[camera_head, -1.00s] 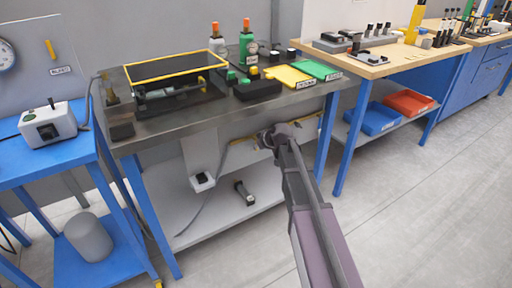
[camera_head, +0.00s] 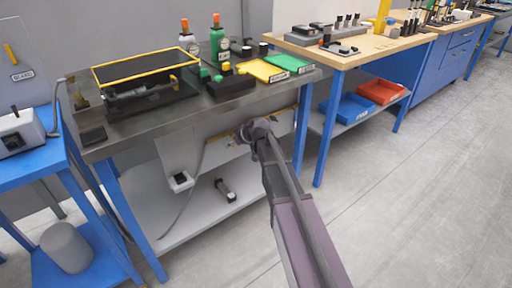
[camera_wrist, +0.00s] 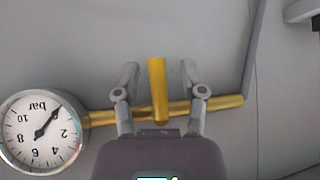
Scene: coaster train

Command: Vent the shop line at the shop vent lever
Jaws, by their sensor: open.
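In the wrist view a yellow lever (camera_wrist: 158,85) stands upright from a yellow pipe (camera_wrist: 225,103) in front of a grey surface. My gripper (camera_wrist: 160,72) is open, with one finger on each side of the lever and a gap on both sides. No label on this lever shows. A round gauge marked bar (camera_wrist: 40,132) sits at the pipe's left end, its needle toward the upper right. In the head view my gripper (camera_head: 255,130) is under the front edge of the metal bench, near yellow piping, and hides the lever there.
The metal bench (camera_head: 150,131) holds bottles, a yellow-framed unit and coloured plates. Another yellow lever (camera_head: 10,54) is on the left panel above a BLEED label. Open floor (camera_head: 410,190) lies to the right.

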